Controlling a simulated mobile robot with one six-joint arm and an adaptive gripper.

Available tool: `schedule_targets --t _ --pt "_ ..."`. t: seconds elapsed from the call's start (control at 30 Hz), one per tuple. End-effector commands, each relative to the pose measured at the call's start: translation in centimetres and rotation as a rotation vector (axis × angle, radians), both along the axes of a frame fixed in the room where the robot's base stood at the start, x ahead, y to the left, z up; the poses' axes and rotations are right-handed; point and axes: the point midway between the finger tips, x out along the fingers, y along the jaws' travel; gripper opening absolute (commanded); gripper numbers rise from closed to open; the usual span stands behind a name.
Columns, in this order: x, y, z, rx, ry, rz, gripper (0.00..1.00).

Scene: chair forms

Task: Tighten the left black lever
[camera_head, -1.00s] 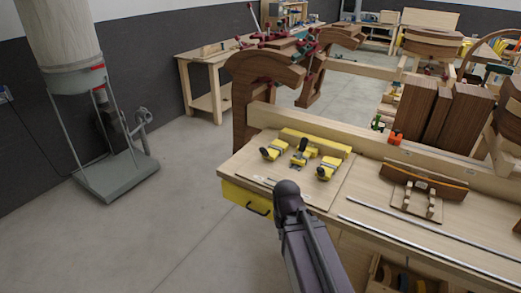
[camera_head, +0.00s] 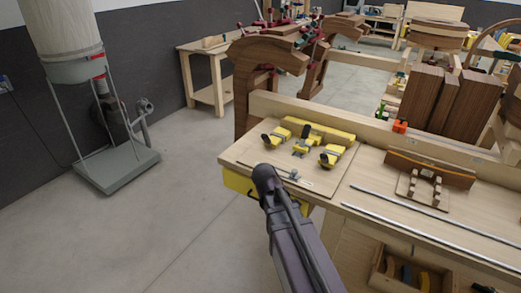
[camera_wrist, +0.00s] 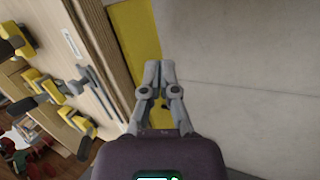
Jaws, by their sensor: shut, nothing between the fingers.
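The left black lever (camera_head: 266,139) is a small dark knob at the left yellow clamp (camera_head: 278,135) on the light wooden board (camera_head: 240,152). The middle black lever (camera_head: 305,129) stands upright, and the right black lever (camera_head: 324,160) is at the board's right side. In the wrist view, my gripper (camera_wrist: 160,66) has its grey fingers together, with nothing between them. It hangs over the board's edge, apart from the levers. Yellow clamps with black parts lie to its left there; I cannot tell which lever is which. My arm hides my fingers in the head view.
A yellow drawer front (camera_head: 238,182) is under the board, and it also shows behind my fingers in the wrist view (camera_wrist: 138,35). Long metal rails (camera_head: 420,232) run right.

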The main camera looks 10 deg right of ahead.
Motion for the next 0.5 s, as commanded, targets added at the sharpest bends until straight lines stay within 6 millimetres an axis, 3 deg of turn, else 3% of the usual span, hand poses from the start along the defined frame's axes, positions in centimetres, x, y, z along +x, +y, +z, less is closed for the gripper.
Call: schedule_targets --t 0.03,0.27,0.5 --pt "1.9 0.3 -0.8 -0.068 0.002 0.084 0.00" --pt "8.2 1.5 -0.4 -0.413 0.055 0.460 0.00" --pt "14.4 4.8 0.9 -0.813 0.174 0.812 0.00"
